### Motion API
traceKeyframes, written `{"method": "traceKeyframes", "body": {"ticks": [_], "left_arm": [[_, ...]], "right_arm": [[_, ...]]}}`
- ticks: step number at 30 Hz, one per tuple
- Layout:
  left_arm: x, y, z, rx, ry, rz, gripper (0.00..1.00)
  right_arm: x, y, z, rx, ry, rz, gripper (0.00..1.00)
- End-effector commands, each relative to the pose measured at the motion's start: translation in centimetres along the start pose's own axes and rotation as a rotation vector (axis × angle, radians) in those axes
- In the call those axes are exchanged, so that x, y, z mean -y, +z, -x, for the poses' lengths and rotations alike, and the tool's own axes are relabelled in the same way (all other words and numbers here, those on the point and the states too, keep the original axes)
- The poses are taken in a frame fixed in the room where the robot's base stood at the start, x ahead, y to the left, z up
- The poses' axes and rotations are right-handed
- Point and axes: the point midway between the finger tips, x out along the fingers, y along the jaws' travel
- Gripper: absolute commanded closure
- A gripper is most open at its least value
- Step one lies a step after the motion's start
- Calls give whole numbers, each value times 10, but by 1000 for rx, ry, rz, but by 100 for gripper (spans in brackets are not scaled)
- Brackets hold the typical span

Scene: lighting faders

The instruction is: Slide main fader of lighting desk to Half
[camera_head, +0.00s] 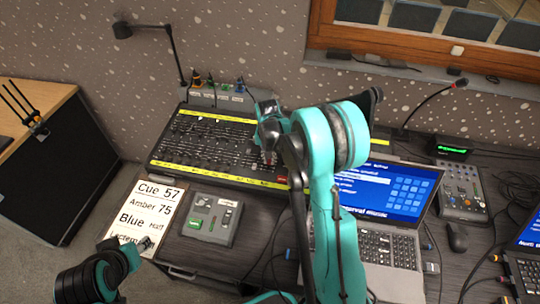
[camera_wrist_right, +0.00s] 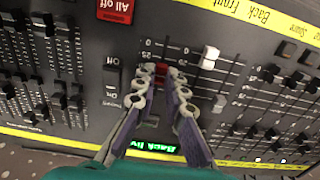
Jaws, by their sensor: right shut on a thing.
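The lighting desk (camera_head: 165,160) is a black console with yellow strips and rows of faders on the table. My right gripper (camera_head: 268,158) reaches down onto its right part. In the right wrist view my right gripper (camera_wrist_right: 160,80) is shut on a red fader cap (camera_wrist_right: 162,72), partly hidden between its fingertips. The cap's track has a scale beside it, and part of it is hidden by the fingers. A white fader cap (camera_wrist_right: 210,57) sits just to the right, apart from the fingers. My left gripper (camera_head: 145,244) is at the lower left, away from the desk; its opening is unclear.
A red "All off" button (camera_wrist_right: 115,10) and an on/off switch (camera_wrist_right: 111,75) lie left of the fingers. A cue sheet (camera_head: 150,205), a small grey control box (camera_head: 210,219) and a laptop (camera_head: 375,262) stand in front and right.

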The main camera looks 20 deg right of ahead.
Motion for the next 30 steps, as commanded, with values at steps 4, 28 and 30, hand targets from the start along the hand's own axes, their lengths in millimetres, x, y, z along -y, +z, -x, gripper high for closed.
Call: {"method": "traceKeyframes", "body": {"ticks": [4,28,30], "left_arm": [[0,0,0,0,0,0,60],[0,-10,14,0,0,0,60],[0,-10,14,0,0,0,60]], "right_arm": [[0,2,0,0,0,0,100],[0,-1,26,0,0,0,79],[0,-1,26,0,0,0,79]]}}
